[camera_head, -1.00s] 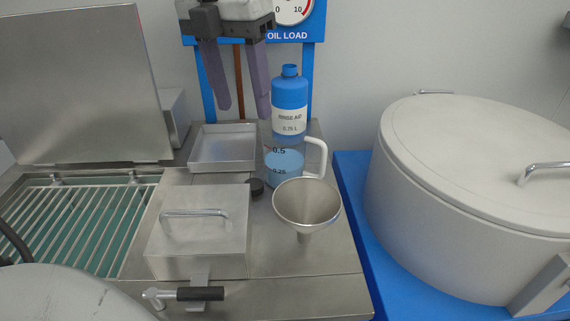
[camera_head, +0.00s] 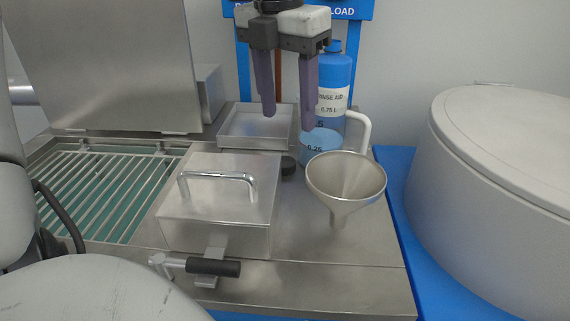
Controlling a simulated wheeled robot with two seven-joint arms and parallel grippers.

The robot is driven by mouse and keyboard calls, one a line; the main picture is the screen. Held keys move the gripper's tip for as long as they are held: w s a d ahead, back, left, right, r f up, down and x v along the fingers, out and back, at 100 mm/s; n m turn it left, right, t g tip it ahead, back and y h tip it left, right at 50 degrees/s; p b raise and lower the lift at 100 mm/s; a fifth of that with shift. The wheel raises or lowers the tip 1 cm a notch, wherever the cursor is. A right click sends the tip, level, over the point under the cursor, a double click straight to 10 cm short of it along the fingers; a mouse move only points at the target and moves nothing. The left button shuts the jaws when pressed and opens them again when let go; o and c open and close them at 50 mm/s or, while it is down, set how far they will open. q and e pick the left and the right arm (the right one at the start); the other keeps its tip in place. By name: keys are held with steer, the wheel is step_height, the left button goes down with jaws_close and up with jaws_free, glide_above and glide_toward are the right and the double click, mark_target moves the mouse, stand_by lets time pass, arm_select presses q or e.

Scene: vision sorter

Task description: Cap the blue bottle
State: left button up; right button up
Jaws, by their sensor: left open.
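The blue bottle (camera_head: 336,72) with a white RINSE AID label stands upright at the back, behind the measuring jug. Its narrow blue neck (camera_head: 334,46) is at the top; I cannot tell whether the mouth is open. A small dark round piece (camera_head: 288,168), possibly the cap, lies on the steel top between the lidded box and the funnel. My left gripper (camera_head: 288,120) points down, open and empty, above the area between the shallow tray and the dark piece. Its right finger overlaps the bottle's left edge in the picture. My right gripper is out of view.
A clear jug (camera_head: 322,146) with blue liquid and a white handle stands before the bottle. A steel funnel (camera_head: 345,182) is in front of it. A lidded steel box (camera_head: 220,215) is left, a shallow tray (camera_head: 230,139) behind. A big pot (camera_head: 500,190) stands right.

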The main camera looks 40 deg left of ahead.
arm_select(q)
glide_above(285, 161)
steer(key=f, duration=0.4)
steer(key=shift+d+f, duration=0.1)
steer(key=shift+d, duration=0.2)
steer(key=f, duration=0.3)
steer(key=f+b, duration=0.1)
steer(key=shift+s+a+f, duration=0.2)
steer(key=shift+s+a, duration=0.05)
steer(key=shift+a, duration=0.05)
steer(key=shift+w+f, duration=0.1)
steer(key=shift+f, duration=0.35)
steer(key=c, duration=1.1)
